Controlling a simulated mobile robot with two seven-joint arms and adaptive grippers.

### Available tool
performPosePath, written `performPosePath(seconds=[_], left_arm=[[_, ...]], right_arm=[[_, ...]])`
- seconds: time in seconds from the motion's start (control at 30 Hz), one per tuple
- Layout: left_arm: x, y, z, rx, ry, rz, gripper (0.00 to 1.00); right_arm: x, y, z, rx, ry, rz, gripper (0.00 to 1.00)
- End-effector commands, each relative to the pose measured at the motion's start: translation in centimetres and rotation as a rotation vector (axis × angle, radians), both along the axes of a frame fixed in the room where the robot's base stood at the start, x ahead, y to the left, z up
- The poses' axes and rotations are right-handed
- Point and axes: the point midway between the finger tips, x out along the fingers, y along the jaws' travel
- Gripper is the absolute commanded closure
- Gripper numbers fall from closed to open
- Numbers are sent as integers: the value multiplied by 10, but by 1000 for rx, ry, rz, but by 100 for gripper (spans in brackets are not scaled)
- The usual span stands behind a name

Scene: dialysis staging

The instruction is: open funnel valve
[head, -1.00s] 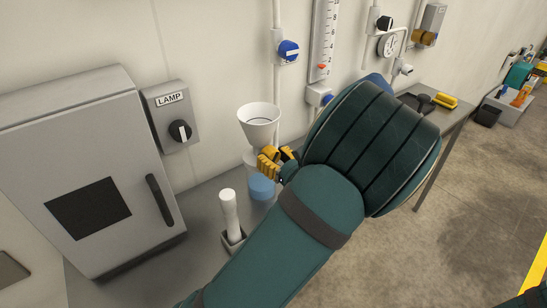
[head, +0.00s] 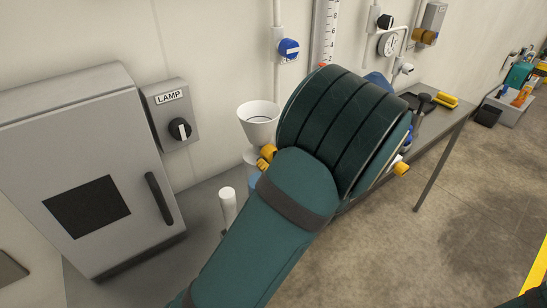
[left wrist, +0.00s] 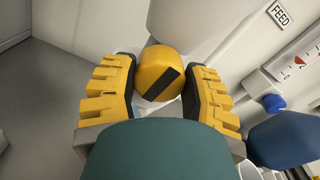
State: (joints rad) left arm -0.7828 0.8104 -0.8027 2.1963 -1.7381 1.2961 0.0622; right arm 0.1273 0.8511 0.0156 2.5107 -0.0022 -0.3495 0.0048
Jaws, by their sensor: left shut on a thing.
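The white funnel (head: 259,118) stands by the wall, right of the LAMP switch box. A round yellow valve knob (left wrist: 162,68) with a dark diagonal bar shows in the left wrist view, just below a pale cylindrical body. My left gripper (left wrist: 160,90) has its two yellow fingers on either side of this knob and is shut on it. In the head view only bits of the left gripper's yellow fingers (head: 266,157) show below the funnel. My arm hides the knob there. My right gripper is not in view.
A grey cabinet (head: 93,170) with a dark handle stands left, beside the LAMP box (head: 172,115). A white upright cylinder (head: 227,205) stands close left of my forearm. A blue-knobbed valve (head: 288,49) is on the wall pipe. Open floor lies right.

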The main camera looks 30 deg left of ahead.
Motion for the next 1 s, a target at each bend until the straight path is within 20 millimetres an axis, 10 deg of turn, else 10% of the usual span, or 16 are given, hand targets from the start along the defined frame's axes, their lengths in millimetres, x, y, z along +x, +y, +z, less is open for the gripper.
performPosePath(seconds=[0.73, 0.77, 0.83, 1.0], left_arm=[[0, 0, 0, -39, -96, 0, 88], [0, 0, 0, -39, -96, 0, 43], [0, 0, 0, -39, -94, 0, 18], [0, 0, 0, -39, -94, 0, 18]], right_arm=[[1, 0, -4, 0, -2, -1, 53], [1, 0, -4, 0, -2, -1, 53], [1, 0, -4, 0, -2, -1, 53], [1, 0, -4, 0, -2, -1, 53]])
